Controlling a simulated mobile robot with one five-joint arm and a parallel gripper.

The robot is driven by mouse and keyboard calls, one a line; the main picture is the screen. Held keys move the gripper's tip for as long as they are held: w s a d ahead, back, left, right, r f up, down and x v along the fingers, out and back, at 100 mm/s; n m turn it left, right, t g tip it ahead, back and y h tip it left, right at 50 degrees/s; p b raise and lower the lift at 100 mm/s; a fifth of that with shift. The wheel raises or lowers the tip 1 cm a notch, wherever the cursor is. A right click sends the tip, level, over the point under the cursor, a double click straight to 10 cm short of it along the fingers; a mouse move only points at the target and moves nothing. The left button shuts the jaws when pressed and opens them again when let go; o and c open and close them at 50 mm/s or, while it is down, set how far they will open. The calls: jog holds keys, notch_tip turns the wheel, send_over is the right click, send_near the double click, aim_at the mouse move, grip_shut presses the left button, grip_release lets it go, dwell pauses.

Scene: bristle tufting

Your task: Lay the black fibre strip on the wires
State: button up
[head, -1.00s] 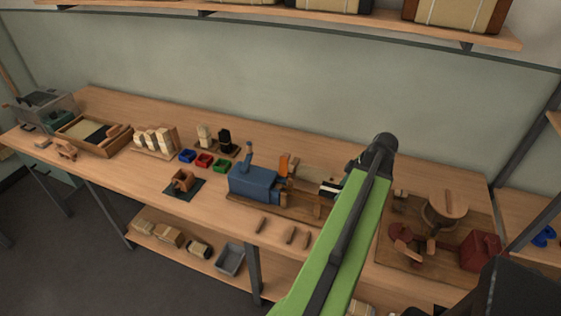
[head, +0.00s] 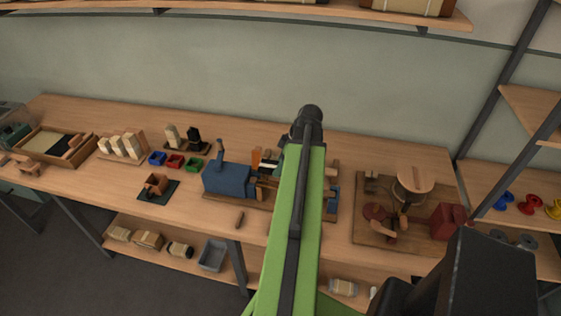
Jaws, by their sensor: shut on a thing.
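My green arm reaches over the bench, and my gripper (head: 283,160) is at its far end, mostly hidden behind the arm. It is shut on a small dark piece with a pale edge, which looks like the black fibre strip (head: 267,166). The strip shows just left of the arm, over the machine with the blue body (head: 229,180) and an upright orange part (head: 256,157). The wires cannot be made out; the arm covers the middle of the machine. Whether the strip touches anything below cannot be told.
Left of the machine are blue, red and green bins (head: 174,161) and a stand with a pale and a black bundle (head: 193,137). Right of the arm is a board with a round wooden-topped device (head: 413,184) and a red box (head: 448,222).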

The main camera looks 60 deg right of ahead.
jog(key=b, duration=0.4)
send_over(277, 185)
jog(key=s, duration=0.1)
jog(key=shift+s+d+f, duration=0.1)
jog(key=shift+d+f, duration=0.05)
jog(key=shift+f, duration=0.9)
jog(key=shift+s+d+f, duration=0.1)
jog(key=shift+d+f, duration=0.05)
jog(key=shift+f, duration=0.85)
jog(key=shift+f+b, duration=1.2)
jog(key=shift+f+b, duration=0.8)
jog(key=shift+f, duration=0.2)
jog(key=o, duration=1.4)
jog(key=shift+o, duration=0.2)
jog(key=shift+r, duration=0.15)
